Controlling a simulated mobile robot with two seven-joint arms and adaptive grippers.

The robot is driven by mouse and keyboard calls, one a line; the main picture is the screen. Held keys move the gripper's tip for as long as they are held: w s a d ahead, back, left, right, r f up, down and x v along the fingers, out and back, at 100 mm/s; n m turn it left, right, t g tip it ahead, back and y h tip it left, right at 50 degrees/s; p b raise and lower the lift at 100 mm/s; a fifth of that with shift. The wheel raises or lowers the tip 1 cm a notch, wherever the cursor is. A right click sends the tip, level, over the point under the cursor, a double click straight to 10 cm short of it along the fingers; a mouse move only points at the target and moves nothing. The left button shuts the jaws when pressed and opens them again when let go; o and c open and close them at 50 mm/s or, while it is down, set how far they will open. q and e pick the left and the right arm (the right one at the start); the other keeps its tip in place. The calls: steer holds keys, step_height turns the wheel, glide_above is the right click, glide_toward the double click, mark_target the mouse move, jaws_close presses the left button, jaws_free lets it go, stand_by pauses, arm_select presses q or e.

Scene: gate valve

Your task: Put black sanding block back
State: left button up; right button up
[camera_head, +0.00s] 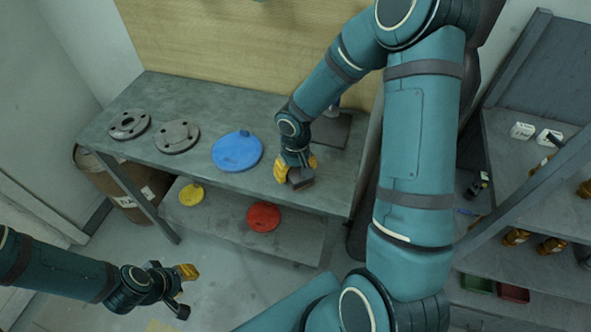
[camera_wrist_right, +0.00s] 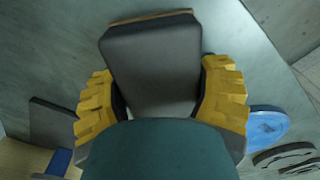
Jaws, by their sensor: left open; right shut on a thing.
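The black sanding block (camera_wrist_right: 152,65) is dark grey with a thin brown layer along its far edge. In the right wrist view it sits between the two yellow fingers of my right gripper (camera_wrist_right: 160,95), which is shut on it. In the head view my right gripper (camera_head: 294,175) is over the right part of the grey workbench (camera_head: 190,90), with the block (camera_head: 301,179) at its fingertips. I cannot tell whether the block touches the bench top. My left gripper (camera_head: 186,287) is open and empty, low at the left, away from the bench.
Two grey flanges (camera_head: 128,124) and a blue disc (camera_head: 237,151) lie on the bench. A dark flat plate (camera_head: 333,130) is behind my right gripper. A yellow disc (camera_head: 191,194) and a red disc (camera_head: 263,216) lie on the lower shelf. Shelving (camera_head: 510,160) with small parts stands at the right.

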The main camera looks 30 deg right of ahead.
steer(key=shift+f, duration=0.15)
steer(key=o, duration=1.3)
step_height(320, 180, up, 12)
steer(key=shift+r+p, duration=0.15)
steer(key=shift+p, duration=0.7)
